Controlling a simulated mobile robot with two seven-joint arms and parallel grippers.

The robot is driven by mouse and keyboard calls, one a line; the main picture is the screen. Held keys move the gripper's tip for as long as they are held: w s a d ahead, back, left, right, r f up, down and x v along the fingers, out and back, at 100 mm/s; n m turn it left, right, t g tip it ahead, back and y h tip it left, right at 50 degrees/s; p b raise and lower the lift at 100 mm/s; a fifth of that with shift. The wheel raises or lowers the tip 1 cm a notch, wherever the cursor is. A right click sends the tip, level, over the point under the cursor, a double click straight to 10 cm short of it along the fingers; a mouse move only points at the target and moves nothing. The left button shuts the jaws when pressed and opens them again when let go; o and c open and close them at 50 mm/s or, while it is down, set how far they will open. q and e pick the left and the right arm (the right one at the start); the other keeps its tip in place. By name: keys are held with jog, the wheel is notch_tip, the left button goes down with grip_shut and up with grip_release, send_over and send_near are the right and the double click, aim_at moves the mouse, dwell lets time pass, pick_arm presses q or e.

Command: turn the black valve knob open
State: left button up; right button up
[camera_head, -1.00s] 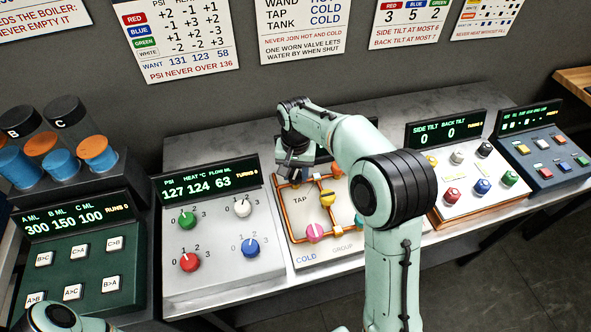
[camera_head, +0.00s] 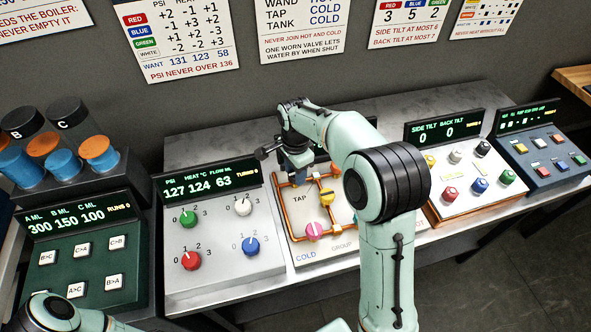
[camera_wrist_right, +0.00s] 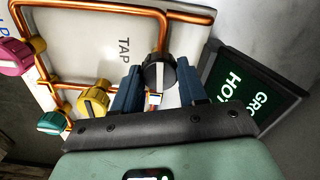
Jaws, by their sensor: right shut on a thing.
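The black valve knob (camera_wrist_right: 159,74) sits on the copper pipe at the top of the pipe panel (camera_wrist_right: 95,45), by the word TAP. It has a pale line across its face. In the wrist view the fingers of my right gripper (camera_wrist_right: 160,90) stand on both sides of the knob, shut on it. In the head view my right gripper (camera_head: 298,165) points down at the panel's back edge and hides the knob. My left gripper is out of view; only part of my left arm shows at the lower left.
The panel also has a yellow knob (camera_head: 326,197), a pink knob (camera_head: 314,231) and a teal knob (camera_wrist_right: 54,122). A white dial box (camera_head: 219,250) stands to the left. A tilt box (camera_head: 445,200) stands to the right. A dark display (camera_wrist_right: 255,85) is close beside my right gripper.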

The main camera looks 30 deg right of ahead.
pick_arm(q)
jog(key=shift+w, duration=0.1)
pick_arm(e)
jog(key=shift+m, duration=0.6)
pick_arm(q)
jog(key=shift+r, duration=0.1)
pick_arm(e)
jog(key=o, duration=1.1)
jog(key=shift+c, duration=0.2)
jog(key=shift+r, duration=0.15)
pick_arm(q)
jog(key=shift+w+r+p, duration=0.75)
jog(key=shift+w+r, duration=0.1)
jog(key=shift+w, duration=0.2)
pick_arm(e)
notch_tip(320, 180, up, 13)
